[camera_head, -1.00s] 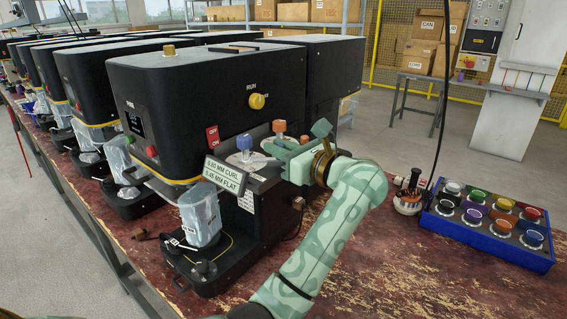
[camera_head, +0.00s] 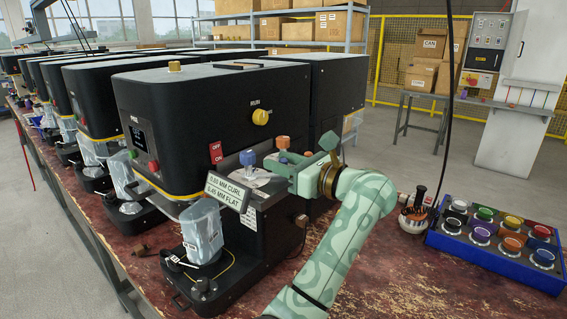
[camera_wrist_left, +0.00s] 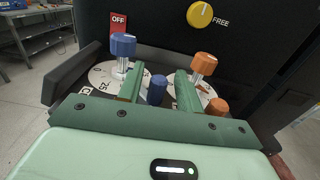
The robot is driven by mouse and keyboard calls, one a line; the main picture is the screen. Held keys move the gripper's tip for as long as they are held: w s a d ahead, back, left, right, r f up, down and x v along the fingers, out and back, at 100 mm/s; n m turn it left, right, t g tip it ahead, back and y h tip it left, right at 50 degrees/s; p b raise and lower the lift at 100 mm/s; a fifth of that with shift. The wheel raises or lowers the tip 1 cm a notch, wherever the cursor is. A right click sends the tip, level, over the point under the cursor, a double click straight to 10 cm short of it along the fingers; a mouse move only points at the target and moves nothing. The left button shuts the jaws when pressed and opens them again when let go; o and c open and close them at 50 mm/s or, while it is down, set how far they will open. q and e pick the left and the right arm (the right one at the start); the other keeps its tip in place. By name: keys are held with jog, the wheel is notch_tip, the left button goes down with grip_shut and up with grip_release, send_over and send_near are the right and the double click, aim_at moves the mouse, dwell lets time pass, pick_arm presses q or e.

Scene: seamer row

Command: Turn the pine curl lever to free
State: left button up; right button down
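The black seamer (camera_head: 205,120) whose screen seems to read PINE has a yellow knob (camera_head: 260,116) on its side, marked RUN and FREE. In the left wrist view the yellow knob (camera_wrist_left: 200,14) has its white mark near the top, and FREE is at its lower right. Below are a tall blue-headed lever (camera_wrist_left: 123,45) and a tall orange-headed lever (camera_wrist_left: 203,64) on pale dials. I cannot tell which is the curl lever. My left gripper (camera_wrist_left: 158,78) is open over the dials, its fingers either side of a short blue knob (camera_wrist_left: 157,90). My right gripper is out of view.
A sign reading CURL and FLAT (camera_head: 227,191) stands left of my gripper. A blue tray of coloured knobs (camera_head: 490,262) and a small round holder (camera_head: 415,217) are on the worn red bench at right. More seamers line up at left.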

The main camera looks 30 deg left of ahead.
pick_arm(q)
jog(key=s+d+p, duration=0.1)
jog(key=s+d, duration=0.1)
jog(key=d, duration=1.4)
jog(key=shift+d, duration=0.1)
